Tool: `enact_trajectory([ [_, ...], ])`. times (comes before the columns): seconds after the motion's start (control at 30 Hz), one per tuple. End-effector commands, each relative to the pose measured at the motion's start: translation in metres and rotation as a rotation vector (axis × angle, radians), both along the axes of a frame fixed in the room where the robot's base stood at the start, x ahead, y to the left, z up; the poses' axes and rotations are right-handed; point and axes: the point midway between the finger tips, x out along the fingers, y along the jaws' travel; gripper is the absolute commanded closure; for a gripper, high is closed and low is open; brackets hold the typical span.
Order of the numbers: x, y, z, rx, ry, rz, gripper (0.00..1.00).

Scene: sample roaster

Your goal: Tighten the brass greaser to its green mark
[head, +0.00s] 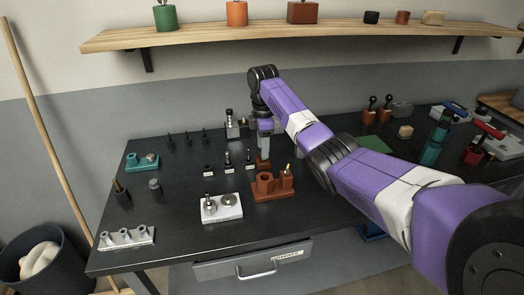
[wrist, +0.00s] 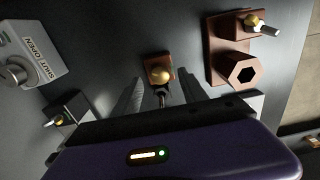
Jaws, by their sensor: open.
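A round brass cap, which looks like the brass greaser (wrist: 161,75), sits on a small brown block (wrist: 151,62) in the wrist view. A dark stem shows beside the cap. In the head view the brown block (head: 263,161) stands on the black table, just under my gripper (head: 264,148). My gripper (wrist: 160,84) is open and points down, with one finger on each side of the cap. Gaps show between cap and fingers, and I see no contact. I cannot make out a green mark; the fingers and wrist housing hide part of the area.
A brown fixture (head: 268,185) with a hex socket and a brass-tipped pin stands close by, right of my gripper in the wrist view (wrist: 240,70). A grey block (wrist: 28,52) labelled SHUT and OPEN is at left. A white block (head: 221,208) stands near the table's front edge.

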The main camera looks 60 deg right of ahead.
Motion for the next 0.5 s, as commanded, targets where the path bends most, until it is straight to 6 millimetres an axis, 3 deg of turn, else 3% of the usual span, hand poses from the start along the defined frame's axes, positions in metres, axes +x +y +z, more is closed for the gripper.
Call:
enact_trajectory([
  [0.2, 0.000, 0.000, -0.021, 0.001, 0.001, -0.001, 0.50],
  [0.5, 0.000, 0.000, -0.024, 0.000, 0.000, -0.001, 0.50],
])
